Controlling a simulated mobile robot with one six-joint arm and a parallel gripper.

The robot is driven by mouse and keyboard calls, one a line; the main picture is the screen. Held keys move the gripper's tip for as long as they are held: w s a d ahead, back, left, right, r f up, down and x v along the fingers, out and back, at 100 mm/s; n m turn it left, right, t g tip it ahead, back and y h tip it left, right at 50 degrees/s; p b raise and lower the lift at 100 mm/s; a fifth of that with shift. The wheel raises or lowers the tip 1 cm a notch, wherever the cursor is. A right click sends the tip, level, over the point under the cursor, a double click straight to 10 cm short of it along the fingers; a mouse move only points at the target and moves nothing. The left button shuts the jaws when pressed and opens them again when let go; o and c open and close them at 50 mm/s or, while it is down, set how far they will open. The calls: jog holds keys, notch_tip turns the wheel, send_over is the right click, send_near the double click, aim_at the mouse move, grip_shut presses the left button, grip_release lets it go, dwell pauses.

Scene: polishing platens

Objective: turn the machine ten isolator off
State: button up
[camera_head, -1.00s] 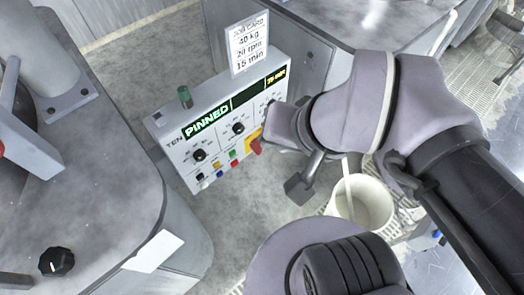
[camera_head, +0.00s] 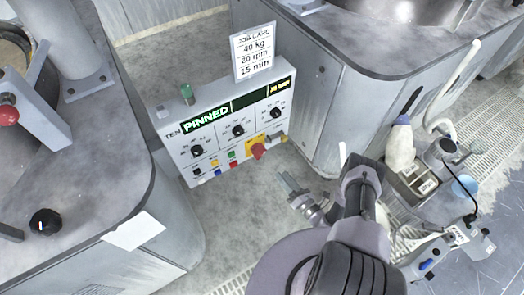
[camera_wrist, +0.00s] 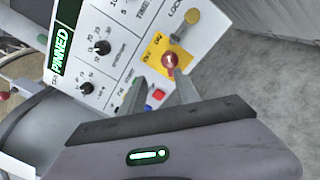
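The machine ten panel (camera_head: 217,163) is a white box marked TEN with a green PINNED display. Its isolator is a red rotary handle (camera_head: 258,151) on a yellow plate (camera_head: 249,144) at the panel's lower right. The isolator also shows in the wrist view (camera_wrist: 169,61), with small lettering on the plate; I cannot tell its setting. My gripper (camera_head: 286,181) is apart from the panel, below and right of the isolator in the head view. In the wrist view my gripper (camera_wrist: 160,80) is open and empty, its fingers pointing towards the red handle.
Black knobs (camera_head: 238,131) and several coloured buttons (camera_head: 232,154) sit close to the isolator. A brass-coloured part (camera_wrist: 192,16) is beside it. A job card (camera_head: 253,50) stands above. Grey machine cabinets (camera_head: 330,100) flank the panel; a cluttered cart (camera_head: 410,185) is at right.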

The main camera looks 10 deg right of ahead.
aim_at(263, 154)
jog(key=shift+m+h, duration=0.6)
jog(key=b+x, duration=0.1)
jog(key=x, duration=0.4)
jog(key=f+b+x, duration=0.1)
jog(key=b+x, duration=0.1)
jog(key=x, duration=0.3)
jog(key=f+b+x, duration=0.1)
jog(key=x, duration=0.4)
jog(key=shift+a+b, duration=0.25)
jog(key=shift+b, duration=0.15)
jog(key=shift+w+a+r, duration=0.1)
jog(key=shift+w, duration=0.25)
grip_shut()
